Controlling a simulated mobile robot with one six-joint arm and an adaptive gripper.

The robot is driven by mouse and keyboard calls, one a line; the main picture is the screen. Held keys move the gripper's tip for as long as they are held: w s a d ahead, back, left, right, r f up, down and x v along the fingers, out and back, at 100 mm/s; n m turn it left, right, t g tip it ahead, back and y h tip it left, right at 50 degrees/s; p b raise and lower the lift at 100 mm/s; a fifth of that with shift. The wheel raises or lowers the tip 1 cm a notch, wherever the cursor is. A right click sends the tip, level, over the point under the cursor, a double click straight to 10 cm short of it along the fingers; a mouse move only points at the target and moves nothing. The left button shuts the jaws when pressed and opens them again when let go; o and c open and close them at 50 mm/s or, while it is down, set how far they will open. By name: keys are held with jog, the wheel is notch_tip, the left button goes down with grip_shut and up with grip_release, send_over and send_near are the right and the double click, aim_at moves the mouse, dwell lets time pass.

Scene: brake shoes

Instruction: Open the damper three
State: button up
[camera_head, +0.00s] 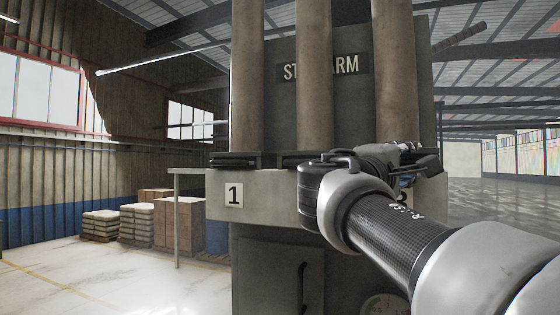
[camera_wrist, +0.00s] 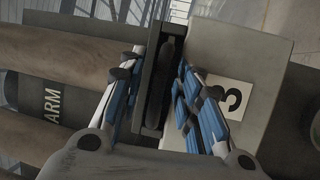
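Damper three shows in the wrist view as a dark slotted plate with an upright bar-like handle (camera_wrist: 169,75), beside the label 3 (camera_wrist: 233,98). My gripper (camera_wrist: 164,66) has its blue-padded fingers on either side of this handle, spread apart with the handle between them. I see no clear contact of both fingers with it. In the head view my gripper (camera_head: 418,158) is at the right end of the grey ledge, in front of the third pipe (camera_head: 396,70). My arm and gripper hide most of damper three there.
The grey machine (camera_head: 268,205) carries damper one (camera_head: 236,160) above label 1 (camera_head: 234,195) and damper two (camera_head: 303,158), both dark and low. Thick brown pipes rise behind them. A metal rail (camera_head: 177,220) stands at left. Boxes and sacks lie farther left, by the wall.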

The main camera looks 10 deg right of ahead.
jog(key=shift+c, duration=0.2)
jog(key=c, duration=0.7)
jog(key=shift+r, duration=0.1)
